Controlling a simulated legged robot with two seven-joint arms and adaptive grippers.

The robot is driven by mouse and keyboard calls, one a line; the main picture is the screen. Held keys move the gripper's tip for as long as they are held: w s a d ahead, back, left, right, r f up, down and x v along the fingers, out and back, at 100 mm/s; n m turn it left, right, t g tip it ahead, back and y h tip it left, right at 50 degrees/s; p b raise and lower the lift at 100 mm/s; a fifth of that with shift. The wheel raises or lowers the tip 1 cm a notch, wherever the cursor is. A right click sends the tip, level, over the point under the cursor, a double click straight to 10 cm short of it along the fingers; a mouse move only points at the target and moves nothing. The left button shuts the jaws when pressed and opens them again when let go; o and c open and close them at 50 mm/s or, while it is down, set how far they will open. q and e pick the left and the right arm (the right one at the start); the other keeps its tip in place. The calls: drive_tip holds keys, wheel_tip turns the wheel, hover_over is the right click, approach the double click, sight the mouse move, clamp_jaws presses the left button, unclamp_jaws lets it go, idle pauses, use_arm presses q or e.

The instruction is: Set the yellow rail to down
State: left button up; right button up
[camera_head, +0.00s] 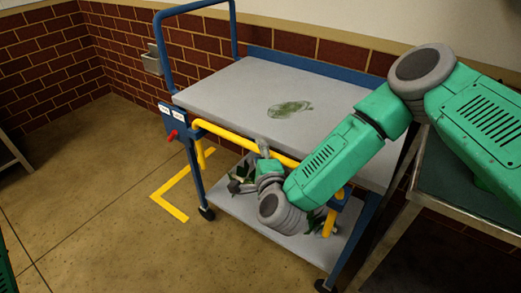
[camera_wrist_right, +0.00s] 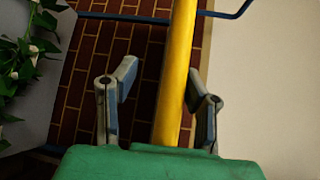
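The yellow rail (camera_head: 230,135) runs along the near side of a blue-framed cart, close to the level of its grey top. A bent yellow end (camera_head: 201,155) hangs at its left, and another yellow piece (camera_head: 329,223) shows at its right. My right gripper (camera_head: 251,168) is at the rail's middle, and my forearm hides part of the rail. In the right wrist view the rail (camera_wrist_right: 177,70) passes between the spread fingers of the gripper (camera_wrist_right: 162,75), nearer the right finger, with gaps visible. My left gripper is out of view.
The cart's grey top (camera_head: 225,90) holds a flat clear-and-green item (camera_head: 289,109). Its lower shelf (camera_head: 240,208) holds leafy greenery (camera_head: 243,172). A red knob (camera_head: 172,135) is at the cart's left corner.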

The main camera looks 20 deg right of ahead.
drive_tip(key=shift+r, duration=0.15)
drive_tip(key=shift+s, duration=0.1)
drive_tip(key=s+a+r, duration=0.1)
drive_tip(key=s, duration=1)
drive_tip(key=shift+s+a+r, duration=0.15)
drive_tip(key=shift+s+r, duration=0.1)
drive_tip(key=shift+r, duration=0.05)
drive_tip(key=s+a+f+n+g+y+p, duration=0.1)
drive_tip(key=s+f+n+g+y+p, duration=0.3)
drive_tip(key=s+f+n+g, duration=0.75)
drive_tip(key=s+d+f+n+g+h, duration=0.2)
drive_tip(key=s+d+n+g, duration=0.2)
drive_tip(key=s+d+n, duration=0.6)
drive_tip(key=s+d, duration=0.2)
drive_tip(key=d, duration=0.1)
drive_tip(key=shift+s+d+f, duration=0.25)
drive_tip(key=shift+s+f, duration=0.05)
drive_tip(key=shift+f, duration=0.05)
